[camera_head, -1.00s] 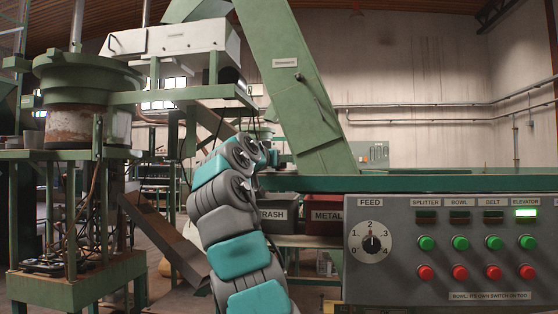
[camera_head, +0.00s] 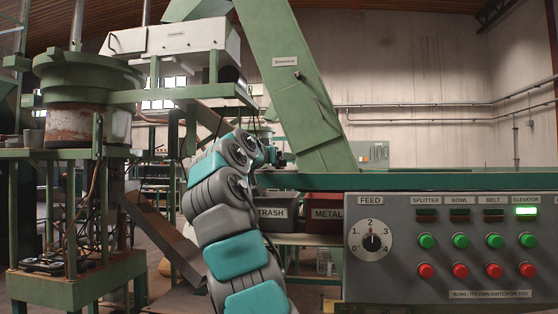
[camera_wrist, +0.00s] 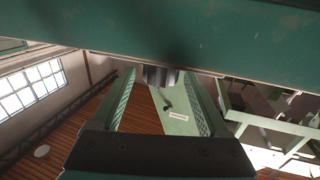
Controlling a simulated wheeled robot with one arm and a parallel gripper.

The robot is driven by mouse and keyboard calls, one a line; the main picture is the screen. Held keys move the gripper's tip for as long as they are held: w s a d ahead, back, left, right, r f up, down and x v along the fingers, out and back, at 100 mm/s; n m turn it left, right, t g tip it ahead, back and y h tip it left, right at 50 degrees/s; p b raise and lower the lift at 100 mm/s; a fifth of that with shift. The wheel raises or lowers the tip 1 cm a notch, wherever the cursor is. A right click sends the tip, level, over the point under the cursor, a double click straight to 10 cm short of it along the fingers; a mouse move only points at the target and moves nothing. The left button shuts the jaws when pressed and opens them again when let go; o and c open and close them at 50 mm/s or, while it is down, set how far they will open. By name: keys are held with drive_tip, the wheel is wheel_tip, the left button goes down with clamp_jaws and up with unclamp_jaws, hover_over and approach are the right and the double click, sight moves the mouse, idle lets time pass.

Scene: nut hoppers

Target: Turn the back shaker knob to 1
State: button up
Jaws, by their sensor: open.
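In the wrist view my gripper (camera_wrist: 163,88) is open, with a textured finger on each side. A dark, round, knob-like cylinder (camera_wrist: 160,77) shows at the gap between the fingertips, against the edge of a green beam (camera_wrist: 200,35). I cannot tell whether the fingers touch it. No scale, pointer or label shows on it, so I cannot tell its setting or confirm that it is the back shaker knob. In the head view my gripper (camera_head: 279,158) is small and partly hidden, at the end of my arm, near the green beam above the bins.
A control panel (camera_head: 400,285) at the right has a FEED dial (camera_head: 372,243) pointing near 2 and a lit ELEVATOR lamp (camera_head: 526,212). TRASH (camera_head: 272,213) and METAL (camera_head: 326,214) bins stand under the beam. A green elevator chute (camera_head: 300,95) rises behind, and a bowl machine (camera_head: 85,80) stands left.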

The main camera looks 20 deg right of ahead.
drive_tip(key=b+v, duration=0.2)
drive_tip(key=v, duration=0.4)
drive_tip(key=shift+a, duration=0.2)
drive_tip(key=shift+s, duration=0.15)
drive_tip(key=shift+s+f, duration=0.1)
